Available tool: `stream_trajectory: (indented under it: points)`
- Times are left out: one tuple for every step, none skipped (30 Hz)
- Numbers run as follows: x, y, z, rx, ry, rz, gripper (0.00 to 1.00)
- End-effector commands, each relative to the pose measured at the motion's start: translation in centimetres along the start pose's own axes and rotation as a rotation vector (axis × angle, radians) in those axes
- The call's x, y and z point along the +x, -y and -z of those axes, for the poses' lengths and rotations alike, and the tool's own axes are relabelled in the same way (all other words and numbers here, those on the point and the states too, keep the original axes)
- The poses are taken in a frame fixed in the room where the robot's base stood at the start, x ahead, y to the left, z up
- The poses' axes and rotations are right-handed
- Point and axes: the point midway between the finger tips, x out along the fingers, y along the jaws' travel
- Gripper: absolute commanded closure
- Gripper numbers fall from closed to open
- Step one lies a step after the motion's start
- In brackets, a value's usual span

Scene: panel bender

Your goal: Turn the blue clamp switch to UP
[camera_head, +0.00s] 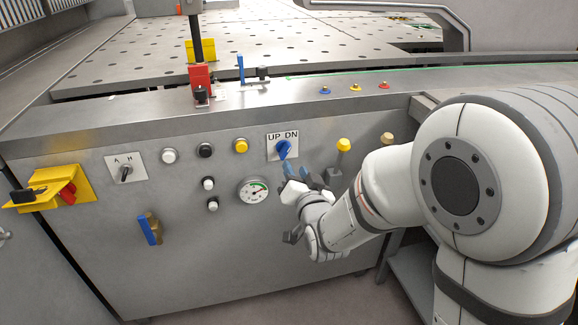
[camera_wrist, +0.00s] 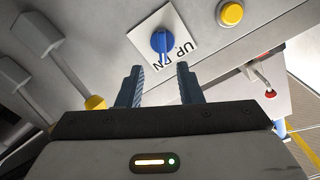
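The blue clamp switch (camera_head: 284,150) is a rotary knob on a white plate marked UP on the left and DN on the right, on the machine's front panel. In the wrist view the blue switch (camera_wrist: 160,42) lies just beyond my fingertips, and its handle appears to point toward the DN label. My gripper (camera_head: 297,172) is just below the switch plate in the head view. In the wrist view my gripper (camera_wrist: 160,80) is open, with its two fingers apart and nothing between them. The fingers do not appear to touch the knob.
A yellow button (camera_head: 241,146) is left of the switch, and a yellow-topped knob (camera_head: 343,145) is to its right. A pressure gauge (camera_head: 254,190) sits below left. A ledge (camera_head: 150,115) runs above the panel. The space in front of the panel's left half is clear.

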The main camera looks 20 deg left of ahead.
Motion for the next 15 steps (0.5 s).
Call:
stream_trajectory:
  points:
    - [0.2,0.1,-0.3,0.004,-0.008,0.009,0.67]
    - [0.5,0.2,-0.3,0.005,-0.01,0.012,0.67]
    - [0.8,0.3,-0.3,0.006,-0.012,0.013,0.67]
    - [1.2,0.3,-0.3,0.006,-0.013,0.014,0.67]
    - [1.6,0.3,-0.2,0.006,-0.014,0.014,0.67]
    - [2.2,0.3,-0.2,0.006,-0.014,0.014,0.67]
    - [2.7,0.3,-0.2,0.006,-0.014,0.014,0.67]
    - [3.2,0.3,-0.2,0.005,-0.012,0.013,0.67]
    - [3.9,0.3,-0.2,0.005,-0.013,0.014,0.67]
    - [4.4,0.3,-0.2,0.005,-0.013,0.013,0.67]
    - [4.9,0.3,-0.2,0.005,-0.013,0.013,0.67]
    - [5.5,0.3,-0.2,0.005,-0.012,0.013,0.67]
    - [5.9,0.3,-0.1,0.005,-0.013,0.013,0.67]
    - [6.2,0.3,-0.1,0.005,-0.013,0.013,0.67]
    - [6.7,0.4,-0.1,0.005,-0.013,0.013,0.67]
